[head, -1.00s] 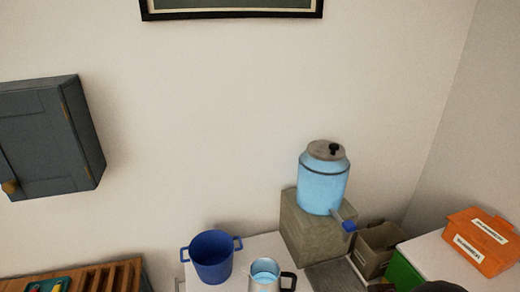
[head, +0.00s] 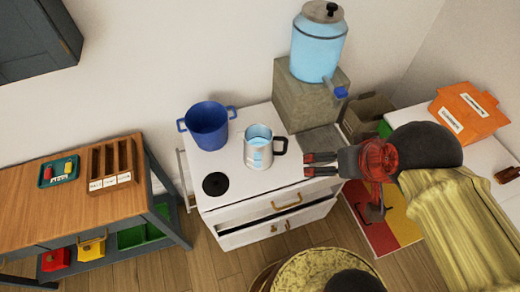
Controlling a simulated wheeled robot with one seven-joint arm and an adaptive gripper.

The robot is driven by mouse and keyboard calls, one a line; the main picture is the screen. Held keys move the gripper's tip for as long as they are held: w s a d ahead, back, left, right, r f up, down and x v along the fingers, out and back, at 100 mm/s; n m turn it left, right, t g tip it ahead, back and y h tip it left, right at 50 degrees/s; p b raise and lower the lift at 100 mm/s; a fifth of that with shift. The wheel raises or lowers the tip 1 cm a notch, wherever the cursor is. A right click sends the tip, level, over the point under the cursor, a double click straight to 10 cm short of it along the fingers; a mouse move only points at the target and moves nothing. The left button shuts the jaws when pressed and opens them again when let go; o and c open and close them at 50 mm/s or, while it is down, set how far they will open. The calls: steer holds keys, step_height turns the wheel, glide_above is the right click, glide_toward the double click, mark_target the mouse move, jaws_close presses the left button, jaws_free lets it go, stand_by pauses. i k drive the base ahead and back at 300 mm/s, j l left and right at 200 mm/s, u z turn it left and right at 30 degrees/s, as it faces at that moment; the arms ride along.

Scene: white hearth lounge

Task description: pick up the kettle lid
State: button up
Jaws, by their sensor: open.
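The kettle (head: 258,152) is a metal jug with a black handle on its right, standing open on the white cabinet top with blue water inside. A small dark round disc (head: 215,184) lies near the cabinet's front left corner. It may be the kettle lid, but I cannot tell for sure. My gripper (head: 306,165) is open and empty, its fingers pointing left. In the picture it is right of the kettle and well right of the dark disc.
A blue two-handled pot (head: 208,128) stands behind the disc. A blue water dispenser (head: 318,45) sits on a stone block (head: 300,100) at the back. A wooden-topped table (head: 45,215) is at left. An orange box (head: 468,112) stands at right.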

mark_target(216, 184)
steer(key=k+u, duration=0.1)
steer(key=u, duration=0.25)
steer(key=j+u, duration=0.1)
steer(key=u, duration=0.25)
steer(key=k+u, duration=0.1)
steer(key=u, duration=0.25)
